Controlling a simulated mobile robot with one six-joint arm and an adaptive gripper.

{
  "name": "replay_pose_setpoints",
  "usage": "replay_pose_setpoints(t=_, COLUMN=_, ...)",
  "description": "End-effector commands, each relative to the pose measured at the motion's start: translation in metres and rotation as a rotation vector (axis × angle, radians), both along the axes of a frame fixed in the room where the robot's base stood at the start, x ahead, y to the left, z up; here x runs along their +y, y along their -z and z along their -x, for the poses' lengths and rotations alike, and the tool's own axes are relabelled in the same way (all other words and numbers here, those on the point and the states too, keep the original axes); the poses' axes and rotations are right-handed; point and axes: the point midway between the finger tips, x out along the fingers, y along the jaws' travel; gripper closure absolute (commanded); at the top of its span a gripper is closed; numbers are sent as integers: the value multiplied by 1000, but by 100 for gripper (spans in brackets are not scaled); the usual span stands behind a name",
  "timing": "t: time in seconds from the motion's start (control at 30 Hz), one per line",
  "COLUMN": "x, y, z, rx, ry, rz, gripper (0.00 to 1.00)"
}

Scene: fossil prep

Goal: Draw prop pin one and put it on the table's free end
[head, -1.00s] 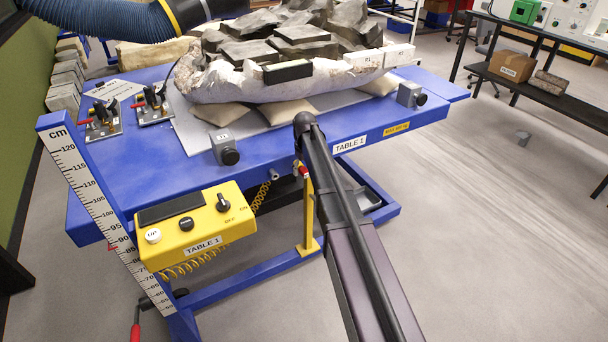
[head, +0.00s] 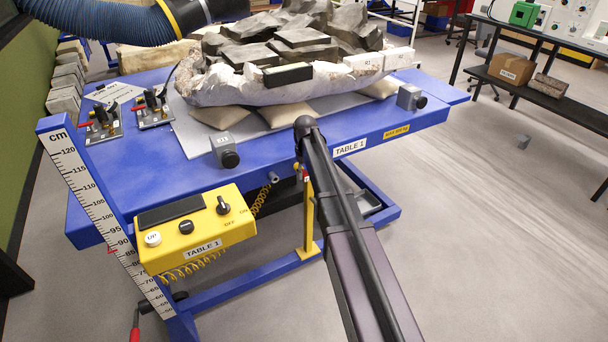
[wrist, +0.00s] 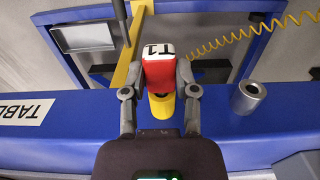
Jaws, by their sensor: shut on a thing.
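In the wrist view, my gripper (wrist: 158,82) is shut on the red prop pin (wrist: 160,74), whose white top reads T1. Both fingers touch its sides. A yellow collar (wrist: 160,106) shows at the pin's lower end; I cannot tell how deep the pin sits in it. In the head view, my arm hides most of the gripper and the pin at the table's front edge, above a yellow post (head: 307,215). The blue table (head: 120,180) has bare top at its left front and at its right end (head: 436,85).
A jacketed fossil block (head: 225,88) rests on pads mid-table. A yellow control box (head: 195,228) and a cm scale (head: 90,190) stand in front at left. A grey socket (wrist: 247,97) is right of the pin.

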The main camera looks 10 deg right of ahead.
Motion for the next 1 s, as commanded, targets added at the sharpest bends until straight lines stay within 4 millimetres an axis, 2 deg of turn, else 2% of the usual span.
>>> replay_pose_setpoints(t=0.23, x=-2, y=0, z=8, rx=0, ry=0, rz=0, gripper=100)
replay_pose_setpoints(t=0.77, x=-3, y=0, z=10, rx=0, ry=-1, rz=0, gripper=100)
replay_pose_setpoints(t=1.0, x=-6, y=0, z=17, rx=-1, ry=-1, rz=0, gripper=100)
